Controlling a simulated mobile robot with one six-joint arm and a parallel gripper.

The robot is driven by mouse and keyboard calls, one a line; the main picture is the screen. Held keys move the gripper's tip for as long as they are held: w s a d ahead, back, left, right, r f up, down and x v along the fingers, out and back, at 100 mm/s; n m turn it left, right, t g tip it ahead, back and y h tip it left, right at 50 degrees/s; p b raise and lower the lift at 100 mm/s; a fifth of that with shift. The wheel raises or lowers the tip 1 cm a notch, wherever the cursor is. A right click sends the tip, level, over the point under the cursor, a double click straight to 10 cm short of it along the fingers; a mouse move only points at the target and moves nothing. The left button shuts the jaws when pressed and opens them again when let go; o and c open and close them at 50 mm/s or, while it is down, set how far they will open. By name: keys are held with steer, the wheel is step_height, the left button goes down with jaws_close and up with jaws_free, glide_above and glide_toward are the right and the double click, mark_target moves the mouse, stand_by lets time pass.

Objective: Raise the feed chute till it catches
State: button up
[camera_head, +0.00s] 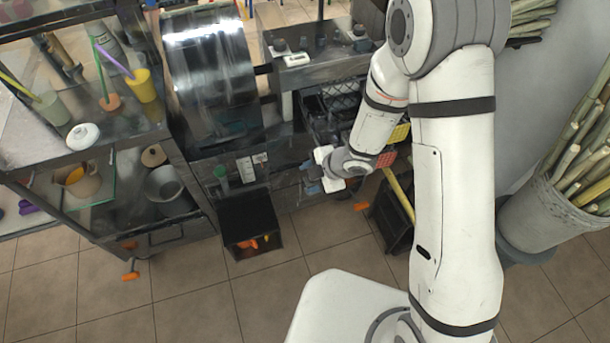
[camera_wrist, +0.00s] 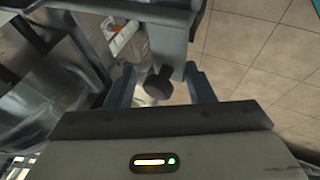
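The press (camera_head: 212,75) stands left of centre in the head view, with a shiny dark curved hood. A black open box (camera_head: 250,222) juts from its lower front; I cannot tell whether this is the feed chute. My gripper (camera_head: 312,178) is right of the press, small and partly hidden by my wrist. In the wrist view, the two fingers of my gripper (camera_wrist: 160,90) are apart, with a dark round knob (camera_wrist: 158,87) between them in the picture. The knob sits below a grey slab (camera_wrist: 165,18). Contact with the fingers does not show.
A shelf with cups and a white lidded dish (camera_head: 83,135) stands at left. A bucket of cane (camera_head: 565,215) is at right. A dark crate (camera_head: 392,215) stands on the floor behind my arm. Tiled floor in front of the press is mostly clear.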

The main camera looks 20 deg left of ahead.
stand_by(0.3)
steer(key=p+v, duration=0.1)
steer(key=v, duration=0.6)
steer(key=shift+d+r, duration=0.25)
steer(key=shift+r, duration=0.1)
